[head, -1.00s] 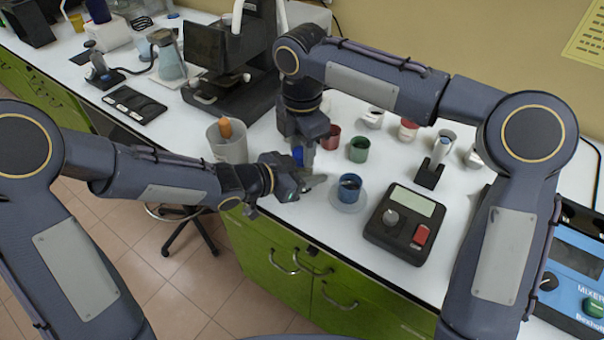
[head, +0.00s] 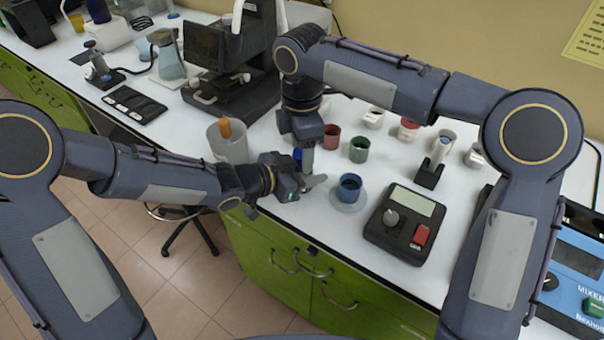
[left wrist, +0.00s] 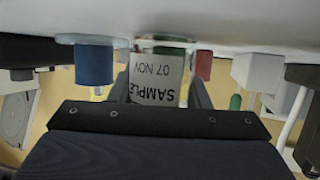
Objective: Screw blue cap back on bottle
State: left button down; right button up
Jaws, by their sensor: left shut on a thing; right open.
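The sample bottle (left wrist: 158,80) is between my left gripper's fingers (left wrist: 155,98) in the left wrist view, which is upside down. Its label reads SAMPLE 07 NOV, and its base end is close to the white bench. In the head view my left gripper (head: 312,182) is shut on the bottle, which is mostly hidden there. My right gripper (head: 307,168) points down just above and behind it, open. A small blue patch (head: 297,155) shows beside the right gripper; it may be the blue cap, but I cannot tell how it sits on the bottle.
A blue cup (head: 350,188) stands on a pale disc just right of the grippers; it also shows in the left wrist view (left wrist: 94,65). Green (head: 359,150) and red (head: 331,137) cups stand behind. A grey beaker (head: 229,145) is left. A dark device (head: 405,225) is right.

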jog(key=shift+r, duration=2.3)
jog(key=shift+r+n, duration=1.7)
jog(key=shift+c, duration=0.4)
jog(key=shift+f, duration=4)
